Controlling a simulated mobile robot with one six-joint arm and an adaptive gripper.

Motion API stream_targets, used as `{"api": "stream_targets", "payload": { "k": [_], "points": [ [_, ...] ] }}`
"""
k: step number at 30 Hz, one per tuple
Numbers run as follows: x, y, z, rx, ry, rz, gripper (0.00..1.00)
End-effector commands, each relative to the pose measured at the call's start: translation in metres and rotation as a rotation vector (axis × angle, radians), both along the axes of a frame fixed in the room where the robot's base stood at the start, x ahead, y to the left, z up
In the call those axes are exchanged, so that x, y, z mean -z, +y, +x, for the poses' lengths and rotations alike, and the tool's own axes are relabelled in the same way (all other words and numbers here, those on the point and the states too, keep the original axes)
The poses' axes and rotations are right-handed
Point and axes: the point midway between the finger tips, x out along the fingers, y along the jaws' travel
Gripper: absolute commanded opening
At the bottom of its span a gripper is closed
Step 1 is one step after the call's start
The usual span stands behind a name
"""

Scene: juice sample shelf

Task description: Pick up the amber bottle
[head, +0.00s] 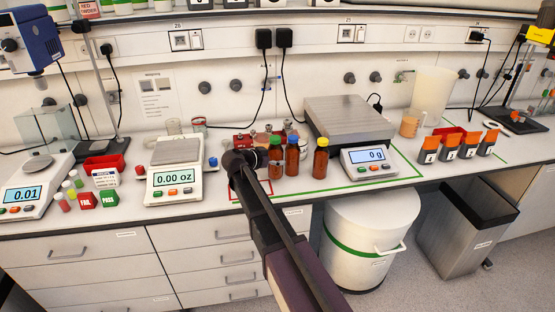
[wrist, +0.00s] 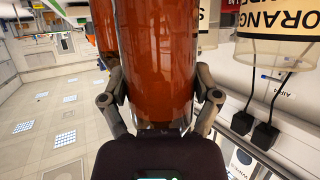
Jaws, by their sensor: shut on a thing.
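My gripper (head: 246,160) is at the left of this group, at bottle height. In the wrist view my gripper (wrist: 160,95) has a finger on each side of an amber bottle (wrist: 158,55) and is shut on it. The held bottle's cap is out of the wrist view. A second amber bottle (wrist: 104,35) shows just behind it at the left.
A balance reading 0.00 oz (head: 174,183) stands left of my gripper. A larger scale (head: 370,158) stands right of the bottles. A red rack (head: 243,142) is behind my gripper. Orange packets (head: 470,146) and a white beaker (head: 432,95) are farther right.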

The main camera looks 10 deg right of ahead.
Motion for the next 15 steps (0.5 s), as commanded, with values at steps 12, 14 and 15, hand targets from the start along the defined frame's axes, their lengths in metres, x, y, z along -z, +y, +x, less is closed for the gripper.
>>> {"api": "stream_targets", "payload": {
  "k": [12,14,15],
  "points": [
    [-0.015,0.043,-0.075,-0.002,0.000,-0.001,0.19],
    [-0.016,0.051,-0.085,-0.004,0.000,-0.001,0.19],
    [-0.017,0.055,-0.092,-0.003,0.000,-0.001,0.19]
  ]
}}
